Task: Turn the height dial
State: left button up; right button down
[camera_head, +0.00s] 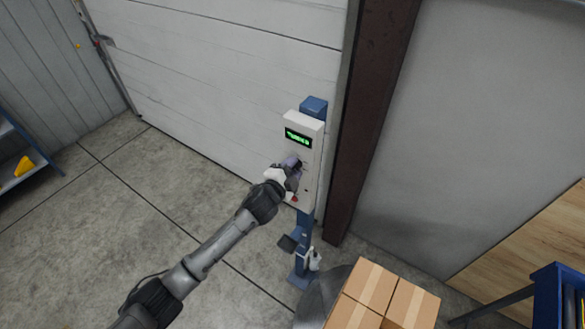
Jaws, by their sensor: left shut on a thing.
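A pale control box (309,179) stands on a blue post (303,259) in front of the white panelled door. Its small display (298,138) glows green near the top; the characters are too small to read surely. My left arm comes up from the lower left, and my left gripper (291,166) is at the middle of the box's front. It is shut on the height dial, which is mostly hidden by the fingers. A small red part (294,199) shows on the box just below the gripper. My right gripper is not in view.
Cardboard boxes (371,285) are stacked at the bottom, right of the post. A dark brown column (371,115) rises right behind the box. A blue rack (546,292) is at the lower right, and a shelf with a yellow item (24,166) at the left. The floor at left is clear.

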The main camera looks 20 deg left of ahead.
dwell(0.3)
pick_arm(q)
jog(key=o, duration=0.9)
jog(key=shift+s, duration=0.1)
jog(key=shift+b+v, duration=0.65)
jog(key=shift+v, duration=6.15)
